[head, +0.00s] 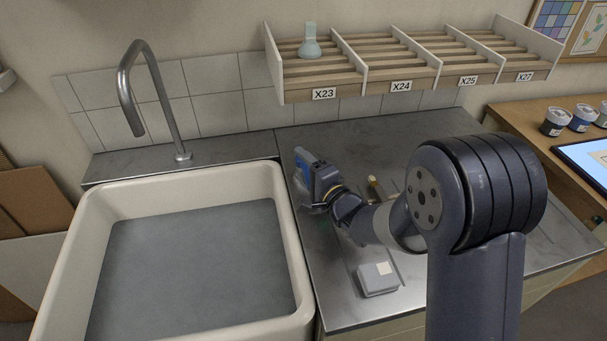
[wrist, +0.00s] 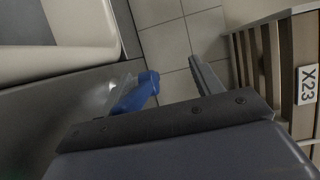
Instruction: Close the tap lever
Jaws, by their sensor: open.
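The tap is a tall grey metal spout (head: 165,95) that stands on the ledge behind the sink and bends over the basin. No separate lever can be made out on it at this size. My gripper (head: 304,170) is above the metal counter, right of the sink and well apart from the tap. It is open. A blue piece (wrist: 138,93) shows at its end in the wrist view; I cannot tell whether it is part of the gripper or a thing beside it. The tap is not seen in the wrist view.
The white sink (head: 285,225) is on the left. A slatted rack (head: 365,72) with labelled slots is on the wall, with a pale glass vessel (head: 309,42) in X23. A small grey box (head: 378,279) lies on the counter. Paint jars (head: 556,122) stand right.

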